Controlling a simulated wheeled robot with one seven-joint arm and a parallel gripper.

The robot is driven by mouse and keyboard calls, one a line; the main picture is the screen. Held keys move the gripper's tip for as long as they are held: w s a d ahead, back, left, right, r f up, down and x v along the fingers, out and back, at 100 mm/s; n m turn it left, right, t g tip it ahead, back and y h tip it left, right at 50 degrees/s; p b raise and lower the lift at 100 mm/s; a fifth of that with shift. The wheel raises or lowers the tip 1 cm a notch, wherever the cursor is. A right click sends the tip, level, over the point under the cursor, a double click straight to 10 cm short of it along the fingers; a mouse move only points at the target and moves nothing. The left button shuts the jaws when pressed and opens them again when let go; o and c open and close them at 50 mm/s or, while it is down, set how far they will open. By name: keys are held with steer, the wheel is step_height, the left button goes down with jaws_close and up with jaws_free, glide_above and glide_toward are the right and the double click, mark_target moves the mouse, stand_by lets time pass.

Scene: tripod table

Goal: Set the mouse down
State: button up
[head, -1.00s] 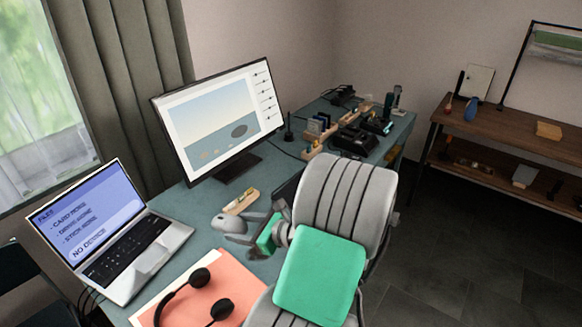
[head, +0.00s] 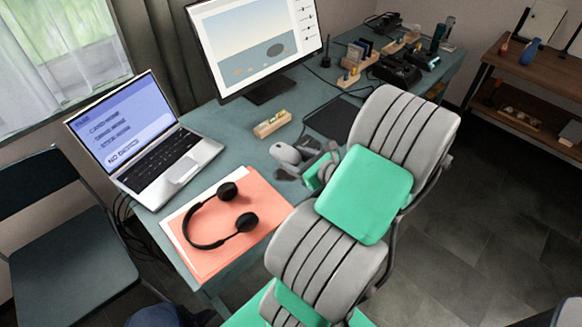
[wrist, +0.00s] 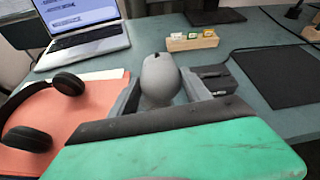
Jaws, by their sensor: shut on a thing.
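A grey computer mouse (head: 285,152) is between the fingers of my gripper (head: 292,160), over the blue-green desk (head: 220,125). In the wrist view the mouse (wrist: 160,80) sits upright between the two grey fingers of my gripper (wrist: 161,92), which are shut on its sides. Dark shadow shows below it in the head view, but I cannot tell how large any gap to the desk is. A dark mouse pad (head: 330,118) lies flat behind and to the right of the mouse, and is bare where it shows.
A wooden card holder (head: 272,125) stands just behind the mouse. An open laptop (head: 160,150) is at the left. Black headphones (head: 190,228) rest on an orange folder (head: 260,205) at the front. A monitor (head: 258,45) stands at the back. Bare desk lies between laptop and holder.

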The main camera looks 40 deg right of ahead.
steer(key=shift+w+a+f, duration=0.2)
steer(key=shift+w+f, duration=0.15)
steer(key=shift+f, duration=0.15)
steer(key=shift+w+a+f+b, duration=0.1)
steer(key=shift+w+f+b, duration=0.1)
steer(key=shift+f, duration=0.75)
steer(key=shift+w+f+b, duration=0.1)
steer(key=shift+f+b, duration=0.05)
steer(key=shift+f, duration=0.8)
steer(key=shift+f, duration=0.15)
steer(key=o, duration=1.4)
